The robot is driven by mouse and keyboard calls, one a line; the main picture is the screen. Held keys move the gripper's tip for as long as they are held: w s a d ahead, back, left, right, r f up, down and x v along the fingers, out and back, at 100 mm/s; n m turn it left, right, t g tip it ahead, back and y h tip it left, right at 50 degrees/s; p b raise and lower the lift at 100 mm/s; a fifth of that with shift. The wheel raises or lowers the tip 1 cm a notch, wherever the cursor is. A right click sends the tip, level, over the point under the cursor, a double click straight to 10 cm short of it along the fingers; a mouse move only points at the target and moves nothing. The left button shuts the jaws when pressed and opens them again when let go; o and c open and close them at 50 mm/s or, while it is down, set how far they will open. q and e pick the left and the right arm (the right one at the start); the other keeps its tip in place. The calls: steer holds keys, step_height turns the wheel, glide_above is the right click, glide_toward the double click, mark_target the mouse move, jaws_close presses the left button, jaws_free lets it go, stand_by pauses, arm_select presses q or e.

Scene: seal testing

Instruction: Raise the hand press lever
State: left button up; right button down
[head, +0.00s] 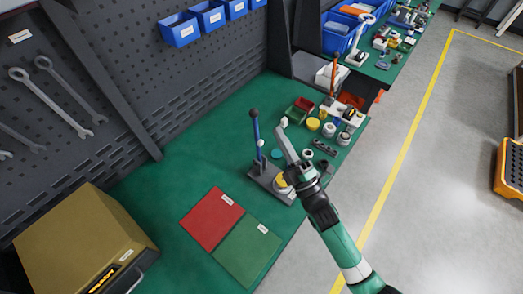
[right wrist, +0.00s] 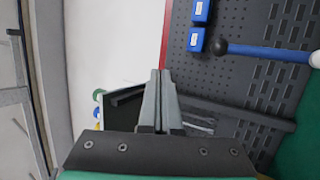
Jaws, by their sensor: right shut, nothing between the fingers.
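The hand press stands on the green bench, with a grey base (head: 262,178) and a yellow-topped part (head: 283,184) at its right end. Its lever (head: 256,132) is a blue rod with a dark ball knob (head: 253,112), standing nearly upright. In the right wrist view the lever (right wrist: 268,53) lies across the upper right, its knob (right wrist: 218,47) toward the middle. My right gripper (head: 280,130) is shut and empty, just right of the lever and apart from it. Its closed fingers (right wrist: 160,74) also show in the right wrist view. My left gripper is not in view.
A red mat (head: 211,217) and a green mat (head: 245,252) lie in front of the press. A yellow-brown box machine (head: 80,240) stands at the lower left. Small bins (head: 299,110) and several loose parts lie behind my right gripper. The bench left of the press is clear.

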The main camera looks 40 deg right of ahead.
step_height(320, 180, down, 12)
steer(key=s+g+b, duration=0.1)
steer(key=s+b, duration=0.2)
steer(key=b, duration=0.2)
glide_toward(256, 118)
steer(key=x, duration=0.7)
steer(key=shift+s+r, duration=0.1)
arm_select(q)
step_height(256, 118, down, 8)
